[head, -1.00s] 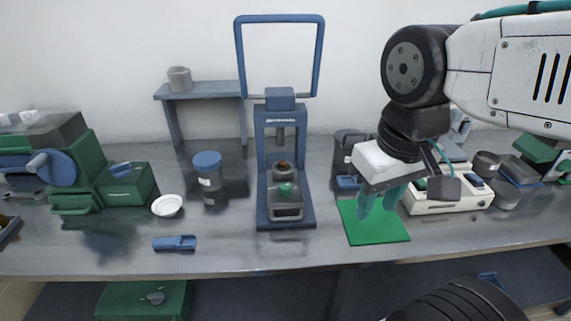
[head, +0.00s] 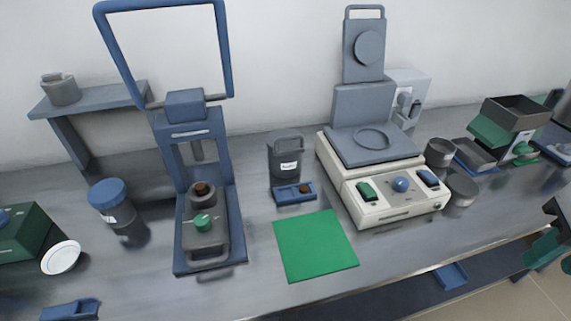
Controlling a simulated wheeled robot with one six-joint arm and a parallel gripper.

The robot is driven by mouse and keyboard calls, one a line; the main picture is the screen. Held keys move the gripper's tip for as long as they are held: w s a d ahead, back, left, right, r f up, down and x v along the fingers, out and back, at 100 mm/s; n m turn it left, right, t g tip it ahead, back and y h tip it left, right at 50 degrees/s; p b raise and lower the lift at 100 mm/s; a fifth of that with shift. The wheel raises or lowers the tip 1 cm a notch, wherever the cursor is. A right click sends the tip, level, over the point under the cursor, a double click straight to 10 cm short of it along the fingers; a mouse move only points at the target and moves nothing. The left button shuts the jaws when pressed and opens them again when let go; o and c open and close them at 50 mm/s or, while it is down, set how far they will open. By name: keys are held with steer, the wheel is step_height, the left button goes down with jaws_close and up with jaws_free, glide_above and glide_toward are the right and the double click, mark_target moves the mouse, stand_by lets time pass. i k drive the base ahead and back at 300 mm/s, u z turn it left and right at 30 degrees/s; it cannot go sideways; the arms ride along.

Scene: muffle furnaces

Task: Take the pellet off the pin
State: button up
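The blue press (head: 230,190) stands left of the middle in the head view. On its base is a grey block with a green knob (head: 203,222). Behind the knob stands a short dark grey cylinder (head: 203,200) with a small brown piece (head: 202,188) on top, under the press's ram. I cannot tell whether this piece is the pellet, and I make out no separate pin. My gripper (head: 555,256) is at the far right edge, partly cut off, well away from the press. Its teal fingers look apart, with nothing seen between them.
A small blue tray (head: 287,196) with a brown bit and a dark lidded jar (head: 286,160) stand right of the press. A green mat (head: 315,246) lies bare in front. A cream device (head: 385,205) stands further right. A blue-lidded jar (head: 108,194) is at left.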

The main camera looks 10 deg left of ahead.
mark_target(199, 188)
steer(key=z, duration=0.35)
steer(key=k, duration=0.85)
steer(key=u, duration=1.65)
steer(key=i, duration=1)
